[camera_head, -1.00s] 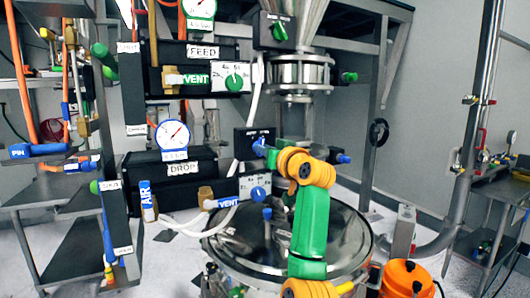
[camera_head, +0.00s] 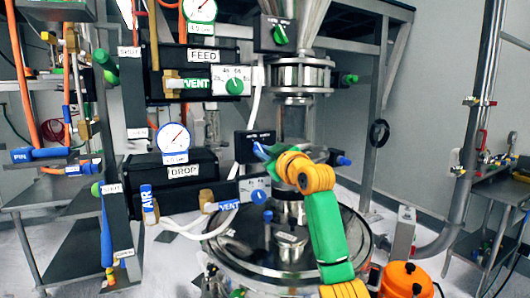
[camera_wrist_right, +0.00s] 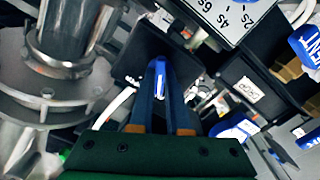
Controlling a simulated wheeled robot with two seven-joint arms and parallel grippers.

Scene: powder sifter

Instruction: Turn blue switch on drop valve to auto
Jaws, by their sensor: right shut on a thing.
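The drop valve's black switch box (camera_head: 243,148) is mounted right of the drop unit, below the feed controls. My right gripper (camera_head: 261,151) is at its front and covers the blue switch in the head view. In the right wrist view, the blue switch handle (camera_wrist_right: 160,70) sits between the blue fingers of my right gripper (camera_wrist_right: 165,82), against the black box face (camera_wrist_right: 130,62). The gripper is shut on the handle. The box's label is too small to read, so the switch's setting cannot be told. My left gripper is not in view.
The drop panel (camera_head: 246,184) with a blue knob (camera_head: 258,196) is just below. The feed box (camera_head: 268,36) has a green switch (camera_head: 280,36). A steel vessel lid (camera_head: 335,222) lies under my arm. An orange container (camera_head: 405,276) stands at lower right.

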